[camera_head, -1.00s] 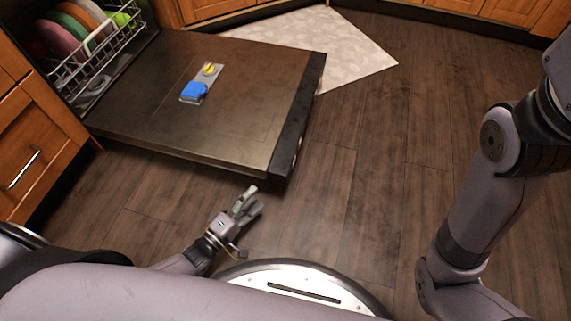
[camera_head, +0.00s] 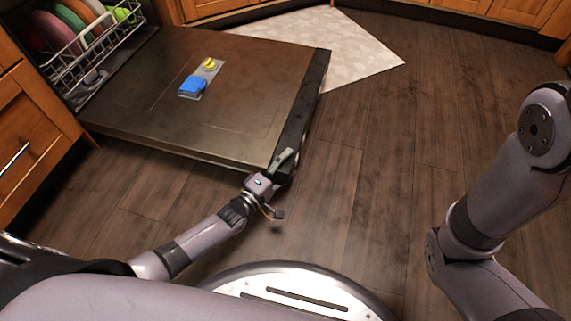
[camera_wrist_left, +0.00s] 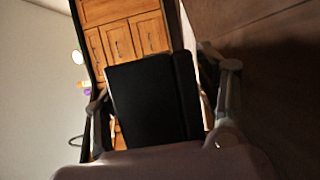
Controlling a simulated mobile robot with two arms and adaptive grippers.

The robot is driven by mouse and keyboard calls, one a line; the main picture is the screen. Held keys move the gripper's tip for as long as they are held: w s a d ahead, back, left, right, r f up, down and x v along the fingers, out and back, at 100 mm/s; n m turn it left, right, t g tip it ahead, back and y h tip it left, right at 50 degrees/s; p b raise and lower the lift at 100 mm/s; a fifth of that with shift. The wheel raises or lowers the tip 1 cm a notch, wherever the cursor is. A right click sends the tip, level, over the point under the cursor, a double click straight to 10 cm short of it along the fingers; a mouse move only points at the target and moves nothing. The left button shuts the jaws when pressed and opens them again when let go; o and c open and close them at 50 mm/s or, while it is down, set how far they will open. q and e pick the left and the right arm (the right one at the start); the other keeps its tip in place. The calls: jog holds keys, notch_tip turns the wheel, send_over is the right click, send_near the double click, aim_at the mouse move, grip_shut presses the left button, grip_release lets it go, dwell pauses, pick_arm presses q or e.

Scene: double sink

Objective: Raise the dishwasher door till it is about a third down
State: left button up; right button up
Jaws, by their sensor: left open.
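The dishwasher door (camera_head: 225,115) lies open and flat, its inner face up, with a dark outer edge (camera_head: 310,100) on the right. A blue and yellow detergent dispenser (camera_head: 195,85) is set in it. My left gripper (camera_head: 285,162) is at the door's near right corner, one finger showing over the edge, the other largely hidden. In the left wrist view, the open fingers (camera_wrist_left: 160,112) stand on either side of a dark panel (camera_wrist_left: 150,100), which looks like the door. Contact cannot be told. My right gripper is out of view.
The dish rack (camera_head: 85,50) with several plates sits inside the dishwasher at the upper left. Wooden drawers (camera_head: 30,140) stand left of the door. A pale rug (camera_head: 350,50) lies beyond it. The floor (camera_head: 390,130) to the right is clear.

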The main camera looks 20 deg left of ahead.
pick_arm(q)
jog(key=shift+c, duration=0.5)
grip_shut()
dwell(0.3)
